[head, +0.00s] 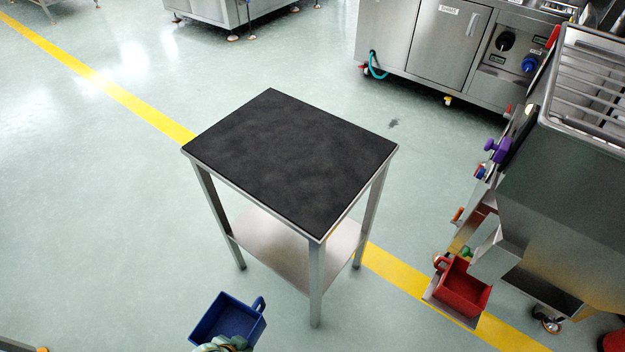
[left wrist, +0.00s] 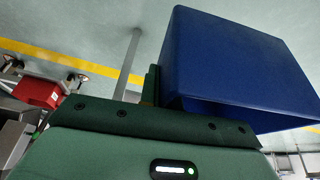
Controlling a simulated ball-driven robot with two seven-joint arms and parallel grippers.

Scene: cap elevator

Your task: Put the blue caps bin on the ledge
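The blue caps bin (head: 228,316) is at the bottom of the head view, an open box with a handle on its right side. It also fills the upper right of the left wrist view (left wrist: 235,60). My left gripper (head: 224,344) is at the bin's near side and appears shut on its wall; the fingertips are mostly hidden. A small steel ledge (head: 434,296) sticks out low on the machine at right, with a red bin (head: 463,288) on it. The red bin also shows in the left wrist view (left wrist: 36,92). My right gripper is not in view.
A black-topped steel table (head: 290,155) with a lower shelf (head: 270,245) stands between the blue bin and the machine (head: 570,190). Purple knobs (head: 497,150) jut from the machine. Steel cabinets (head: 430,40) stand at the back.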

